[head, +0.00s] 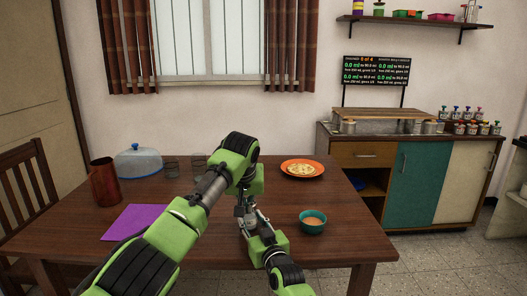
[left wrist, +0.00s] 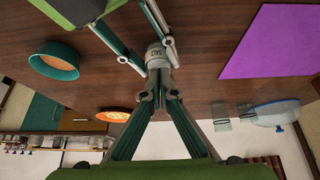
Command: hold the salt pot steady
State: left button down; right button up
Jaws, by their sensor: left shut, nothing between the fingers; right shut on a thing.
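The salt pot (left wrist: 156,54) is a small pale metallic pot with dark lettering, in the upper middle of the left wrist view. In the head view its small pale body (head: 250,221) shows between my arms, partly hidden. My right gripper (left wrist: 155,40) is shut on the pot, a finger on either side of it. My left gripper (left wrist: 161,82) is shut and empty, its fingertips together right at the pot; I cannot tell whether they touch it. In the head view my left gripper (head: 245,207) points down above the pot.
On the brown table (head: 190,250) are a teal bowl (head: 313,222), an orange plate of food (head: 303,169), a purple mat (head: 133,222), a brown cup (head: 104,182), a blue lidded dish (head: 138,162) and two glasses (head: 171,166). A cabinet (head: 415,180) stands behind right.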

pick_arm(q)
jog(key=shift+w, duration=0.4)
dwell(0.7)
jog(key=shift+d+f, duration=0.15)
jog(key=shift+d, duration=0.1)
dwell(0.6)
jog(key=shift+s, duration=0.4)
notch_tip(320, 180, up, 6)
dwell(0.5)
pick_arm(e)
jog(key=o, duration=1.2)
jog(key=shift+o, duration=0.2)
